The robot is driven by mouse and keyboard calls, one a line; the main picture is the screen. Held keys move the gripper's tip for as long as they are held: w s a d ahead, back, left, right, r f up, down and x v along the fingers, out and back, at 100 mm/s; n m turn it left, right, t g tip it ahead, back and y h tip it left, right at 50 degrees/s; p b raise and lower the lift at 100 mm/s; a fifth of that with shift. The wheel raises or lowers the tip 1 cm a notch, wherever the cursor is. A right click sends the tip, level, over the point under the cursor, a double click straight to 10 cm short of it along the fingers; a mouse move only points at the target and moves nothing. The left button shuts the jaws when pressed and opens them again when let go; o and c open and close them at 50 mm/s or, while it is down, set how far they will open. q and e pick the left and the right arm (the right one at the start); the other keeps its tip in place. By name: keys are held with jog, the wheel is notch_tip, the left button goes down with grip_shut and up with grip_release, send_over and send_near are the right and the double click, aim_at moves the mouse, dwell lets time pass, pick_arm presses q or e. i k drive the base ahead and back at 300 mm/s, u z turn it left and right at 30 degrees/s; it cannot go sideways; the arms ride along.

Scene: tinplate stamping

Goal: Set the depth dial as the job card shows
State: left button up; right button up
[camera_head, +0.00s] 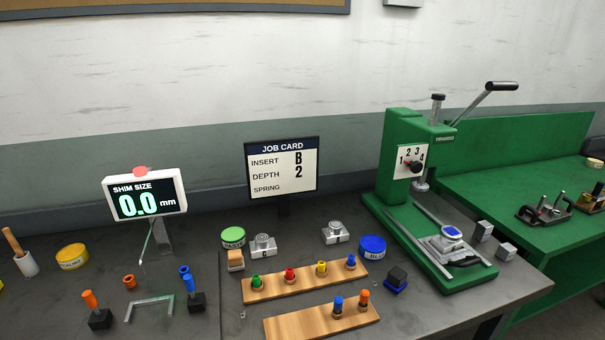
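The job card (283,168) stands upright at the back of the bench and reads INSERT B, DEPTH 2, with nothing legible after SPRING. The depth dial is a white plate (403,172) marked 1 to 4 on the front of the green press (398,130). Its dark knob (417,167) sits at the plate's middle right, with a small red mark on its left side that seems to lie near the 1; it is too small to be sure. Neither of my grippers is in view.
A shim display (145,198) reads 0.0 mm. Wooden racks (305,285) with coloured pegs, a green tin (233,238) and a blue tin (372,247) stand left of the press. The press lever (490,95) sticks up to the right.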

aim_at(416, 166)
jog(key=z, duration=2.95)
jog(key=i, duration=2.45)
jog(key=u, duration=2.8)
